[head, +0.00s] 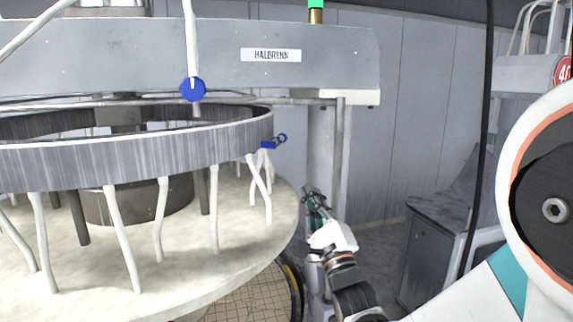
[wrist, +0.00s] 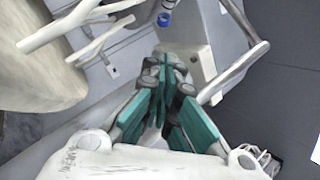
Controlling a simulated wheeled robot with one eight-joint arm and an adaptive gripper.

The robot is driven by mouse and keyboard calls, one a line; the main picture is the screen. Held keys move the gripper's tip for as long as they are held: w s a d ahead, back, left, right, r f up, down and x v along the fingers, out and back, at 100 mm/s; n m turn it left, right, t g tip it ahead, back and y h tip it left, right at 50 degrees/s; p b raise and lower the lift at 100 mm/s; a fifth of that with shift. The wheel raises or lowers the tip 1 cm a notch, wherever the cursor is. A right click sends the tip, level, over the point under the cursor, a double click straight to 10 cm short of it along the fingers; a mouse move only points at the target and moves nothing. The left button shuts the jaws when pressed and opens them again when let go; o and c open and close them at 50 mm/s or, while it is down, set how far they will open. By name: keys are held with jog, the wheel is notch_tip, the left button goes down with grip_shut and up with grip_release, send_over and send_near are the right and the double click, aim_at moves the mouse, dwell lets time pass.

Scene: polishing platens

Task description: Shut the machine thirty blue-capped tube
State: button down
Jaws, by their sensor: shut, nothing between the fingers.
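In the head view a white tube (head: 191,40) hangs down in front of the grey machine beam, with a round blue cap (head: 193,89) near its lower end. A second blue fitting (head: 268,145) with a small ring sits at the right edge of the grey ring rim. A blue round part (wrist: 164,19) shows at the top of the wrist view; I cannot tell which of the two it is. My gripper (head: 311,192) is right of and below the ring, apart from both blue parts. Its green fingers (wrist: 162,65) are closed together and empty.
The grey ring (head: 130,160) stands above a pale round platen (head: 240,240) on several white tubes. A beam labelled HALBRENN (head: 215,55) crosses behind, with a post (head: 327,150) near my gripper. A black cable (head: 484,130) hangs at right. A red sign (head: 565,71) marks another machine.

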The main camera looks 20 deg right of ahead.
aim_at(277, 141)
jog(key=s+a+r+p+x, duration=0.1)
jog(key=a+p+x, duration=0.1)
jog(key=x, duration=1)
jog(key=shift+w+a+r+p, duration=0.15)
jog(key=shift+r+p, duration=0.1)
jog(key=shift+p, duration=0.3)
